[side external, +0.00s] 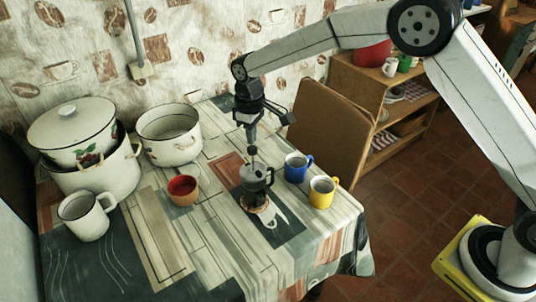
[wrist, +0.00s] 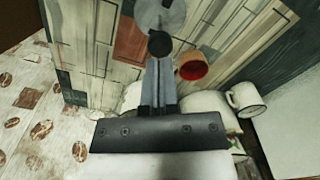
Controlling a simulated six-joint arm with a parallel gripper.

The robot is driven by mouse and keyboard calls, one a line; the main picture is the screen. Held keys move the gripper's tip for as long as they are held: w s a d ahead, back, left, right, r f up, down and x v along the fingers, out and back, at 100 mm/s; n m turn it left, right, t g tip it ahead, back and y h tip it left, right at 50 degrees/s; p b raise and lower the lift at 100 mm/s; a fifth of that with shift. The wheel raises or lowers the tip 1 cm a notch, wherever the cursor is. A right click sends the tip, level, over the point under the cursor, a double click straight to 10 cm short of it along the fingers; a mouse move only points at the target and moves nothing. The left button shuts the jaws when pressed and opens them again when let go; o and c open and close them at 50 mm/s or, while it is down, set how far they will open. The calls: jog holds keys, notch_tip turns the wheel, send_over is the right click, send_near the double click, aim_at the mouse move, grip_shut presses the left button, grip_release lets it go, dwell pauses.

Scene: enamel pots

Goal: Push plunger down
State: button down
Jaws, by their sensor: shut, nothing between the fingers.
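A French press (side external: 256,180) with a metal lid and dark handle stands upright on a small round base on the table, near the middle of the side view. Its plunger rod rises above the lid to a dark round knob (side external: 253,151). My gripper (side external: 251,141) is shut and empty, pointing down right over the knob. In the wrist view, the shut fingertips (wrist: 158,62) meet the edge of the black knob (wrist: 160,44), with the round lid (wrist: 160,13) beyond it. I cannot tell whether the fingertips touch the knob.
A blue mug (side external: 296,168) and a yellow mug (side external: 321,192) stand close right of the press. A red-lined cup (side external: 183,190) is to its left. White pots (side external: 169,137) and a white mug (side external: 84,216) are farther left. The table's front is clear.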

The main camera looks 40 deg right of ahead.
jog(key=shift+f, duration=4.2)
jog(key=shift+r, duration=4.1)
jog(key=shift+d, duration=0.1)
jog(key=shift+s+d+r, duration=0.2)
jog(key=shift+s+d, duration=0.2)
jog(key=shift+d, duration=0.05)
jog(key=s+d+m+t, duration=0.1)
jog(key=s+d, duration=0.3)
jog(key=s, duration=0.4)
jog(key=s+d+r+m, duration=0.1)
jog(key=s+d+m, duration=0.2)
jog(key=s+d, duration=0.2)
jog(key=s+d+m+t, duration=0.1)
jog(key=s+d, duration=0.4)
jog(key=s, duration=0.6)
jog(key=shift+s+r+m+t, duration=0.3)
jog(key=shift+s+m, duration=0.05)
jog(key=shift+m, duration=0.15)
